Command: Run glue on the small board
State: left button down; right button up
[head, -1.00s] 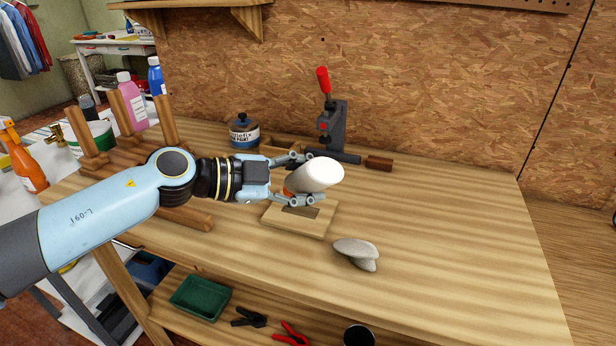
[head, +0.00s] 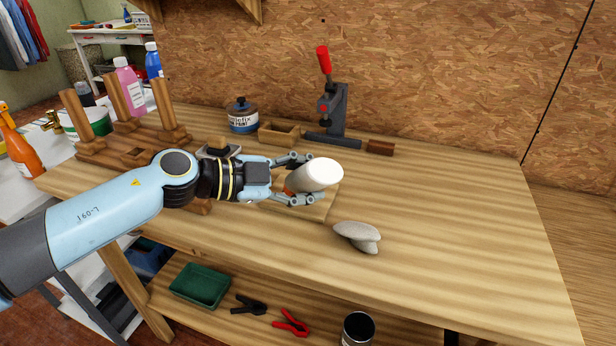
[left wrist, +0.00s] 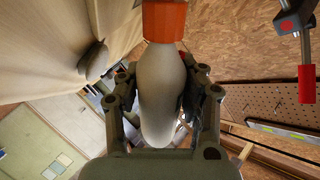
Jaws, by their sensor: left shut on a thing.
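My left gripper (head: 305,179) is shut on a white glue bottle (head: 320,174), with its orange-red cap end (head: 289,187) tilted down and the rounded base up toward the head camera. In the left wrist view the white bottle (left wrist: 160,92) lies between the fingers and its orange cap (left wrist: 163,20) points to the top edge. The small board (head: 317,213) lies on the bench under the gripper. The gripper and bottle cover most of it, so I cannot tell whether the tip touches it. My right gripper is not in view.
A wooden peg rack (head: 125,150) stands left. The bench's right side is clear.

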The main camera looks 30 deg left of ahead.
pick_arm(q)
jog(key=shift+w+d+r, duration=0.1)
jog(key=shift+d+r, duration=0.05)
jog(key=shift+d, duration=0.05)
jog(key=shift+w+d+p, duration=0.2)
jog(key=shift+d+p, duration=0.75)
jog(key=shift+p, duration=0.1)
jog(key=shift+w+d+p, duration=0.2)
jog(key=shift+d+p, duration=0.45)
jog(key=shift+d, duration=0.25)
jog(key=shift+d, duration=0.1)
notch_tip(320, 180, up, 13)
jog(key=p, duration=1.6)
